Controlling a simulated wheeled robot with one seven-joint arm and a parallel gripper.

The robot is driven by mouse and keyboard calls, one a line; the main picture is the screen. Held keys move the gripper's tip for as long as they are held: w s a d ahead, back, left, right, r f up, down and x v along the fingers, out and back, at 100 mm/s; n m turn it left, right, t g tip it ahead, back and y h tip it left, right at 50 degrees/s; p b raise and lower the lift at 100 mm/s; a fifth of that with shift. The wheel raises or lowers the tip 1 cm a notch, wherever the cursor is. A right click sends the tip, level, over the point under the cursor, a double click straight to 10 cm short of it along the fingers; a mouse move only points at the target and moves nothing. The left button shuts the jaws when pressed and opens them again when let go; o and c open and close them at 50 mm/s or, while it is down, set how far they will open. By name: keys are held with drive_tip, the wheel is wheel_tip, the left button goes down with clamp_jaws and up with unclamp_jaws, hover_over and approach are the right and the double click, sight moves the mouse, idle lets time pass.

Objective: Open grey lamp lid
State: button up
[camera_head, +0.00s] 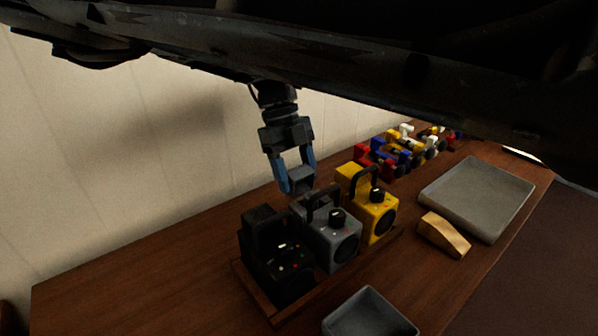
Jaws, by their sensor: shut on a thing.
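The grey lamp (332,243) stands between the black lamp and the yellow lamp. It has a dark handle, a black knob on top and a round dark front. Its grey lid (301,180) shows as a small block at the back of the lamp, between the blue fingers of my gripper (296,181). My gripper reaches down from above and is shut on this lid. The handle and the lamp body partly hide where the lid joins the lamp, so its exact angle is unclear.
The black lamp (272,262) and yellow lamp (378,219) stand close on either side in a wooden tray (268,308). A grey bin (367,318), a tan wedge (444,236) and a large grey tray (477,195) lie to the right. Several coloured items stand behind. The table's left is clear.

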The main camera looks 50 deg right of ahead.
sight(301, 170)
drive_tip(key=shift+w+d+f+g+y, duration=0.1)
drive_tip(key=shift+w+f+g+y, duration=0.15)
drive_tip(key=shift+g, duration=0.5)
drive_tip(key=shift+w+d+f+g+y, duration=0.1)
drive_tip(key=shift+w+g+y, duration=0.1)
drive_tip(key=shift+g, duration=0.55)
drive_tip(key=o, duration=1)
wheel_tip(301, 170, up, 4)
drive_tip(key=shift+s+d+r+b, duration=0.15)
drive_tip(key=shift+b, duration=0.55)
drive_tip(key=s+d+r, duration=0.2)
drive_tip(key=s+d+r+b, duration=0.1)
drive_tip(key=s+d+r, duration=0.1)
drive_tip(key=s+d, duration=0.1)
drive_tip(key=s+d+r, duration=0.2)
drive_tip(key=s, duration=0.1)
drive_tip(key=shift+d+r, duration=0.25)
drive_tip(key=shift+r, duration=0.05)
drive_tip(key=shift+s, duration=0.2)
